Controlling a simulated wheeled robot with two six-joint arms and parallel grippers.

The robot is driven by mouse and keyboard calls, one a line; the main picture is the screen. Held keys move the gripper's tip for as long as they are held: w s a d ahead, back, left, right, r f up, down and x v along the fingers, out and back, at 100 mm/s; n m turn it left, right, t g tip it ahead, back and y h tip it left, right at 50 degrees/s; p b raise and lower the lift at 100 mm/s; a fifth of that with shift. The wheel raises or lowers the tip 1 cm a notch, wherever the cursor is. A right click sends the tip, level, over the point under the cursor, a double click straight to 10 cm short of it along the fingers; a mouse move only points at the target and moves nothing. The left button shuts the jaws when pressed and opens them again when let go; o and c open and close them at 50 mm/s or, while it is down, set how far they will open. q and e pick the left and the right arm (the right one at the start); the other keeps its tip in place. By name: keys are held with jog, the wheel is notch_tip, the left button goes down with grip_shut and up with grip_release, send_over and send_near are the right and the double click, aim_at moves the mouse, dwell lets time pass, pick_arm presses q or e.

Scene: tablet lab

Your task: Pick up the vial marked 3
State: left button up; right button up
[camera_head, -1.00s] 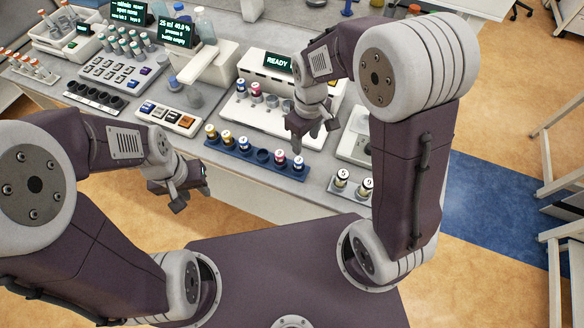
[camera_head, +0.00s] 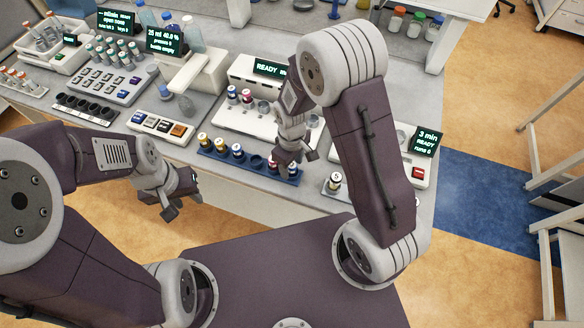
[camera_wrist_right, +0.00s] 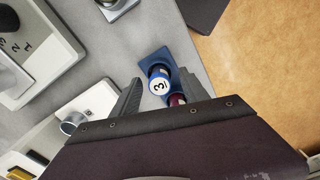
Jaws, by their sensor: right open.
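The vial marked 3 (camera_wrist_right: 158,85) has a white top with a black 3 and a blue band. It stands at the end of the blue rack (camera_wrist_right: 151,60) in the right wrist view. In the head view it appears to be the blue-banded vial (camera_head: 291,171) at the rack's right end, partly hidden by my right gripper. My right gripper (camera_head: 297,158) is open above that end. In the right wrist view its fingers (camera_wrist_right: 158,94) are on either side of the vial in the picture, with gaps. My left gripper (camera_head: 182,207) is open and empty, off the table's front edge.
A red-banded vial (camera_wrist_right: 177,100) stands beside vial 3. Another vial (camera_head: 335,181) stands in a holder to the right. A white READY device (camera_head: 245,110) stands behind the rack. Table shows bare between rack and front edge.

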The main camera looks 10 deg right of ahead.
grip_shut()
